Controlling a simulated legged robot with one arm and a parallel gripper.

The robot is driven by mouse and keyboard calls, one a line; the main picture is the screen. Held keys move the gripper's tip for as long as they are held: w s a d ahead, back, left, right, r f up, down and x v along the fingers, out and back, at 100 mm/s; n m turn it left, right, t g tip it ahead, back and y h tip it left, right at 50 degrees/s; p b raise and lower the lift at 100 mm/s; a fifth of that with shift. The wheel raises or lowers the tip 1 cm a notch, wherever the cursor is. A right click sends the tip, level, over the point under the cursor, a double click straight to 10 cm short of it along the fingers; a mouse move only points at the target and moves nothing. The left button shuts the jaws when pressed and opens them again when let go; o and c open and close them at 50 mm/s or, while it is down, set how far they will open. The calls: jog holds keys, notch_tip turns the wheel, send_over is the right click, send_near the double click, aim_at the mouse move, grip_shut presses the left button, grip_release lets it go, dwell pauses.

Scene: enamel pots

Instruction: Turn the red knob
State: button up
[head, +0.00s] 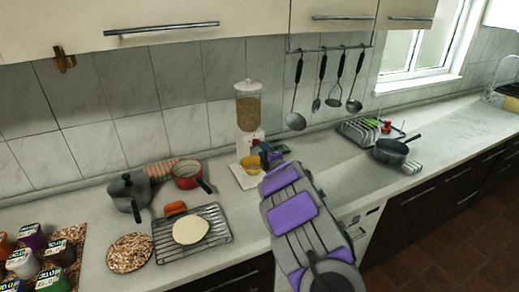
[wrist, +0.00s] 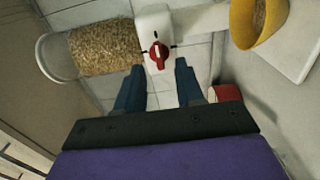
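The red knob (wrist: 158,54) is on the white body of the grain dispenser (wrist: 152,22), seen sideways in the wrist view. The dispenser's clear container (head: 249,108) of grain stands against the tiled wall in the head view. My gripper (wrist: 159,68) is open and empty, with one dark blue finger on each side of the knob's lower end. I cannot tell how deep the knob sits between the fingertips; no contact shows.
A yellow bowl (head: 251,164) sits below the dispenser outlet, close to my gripper; it also shows in the wrist view (wrist: 258,22). A red pan (head: 187,172), a dark pot (head: 127,190) and a wire rack (head: 216,220) stand to the left. Utensils hang on the wall at right.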

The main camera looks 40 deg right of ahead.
aim_at(256, 142)
jog(key=shift+b+x, duration=0.3)
jog(key=shift+x, duration=1.65)
jog(key=shift+c, duration=0.2)
grip_shut()
jog(key=shift+f, duration=0.1)
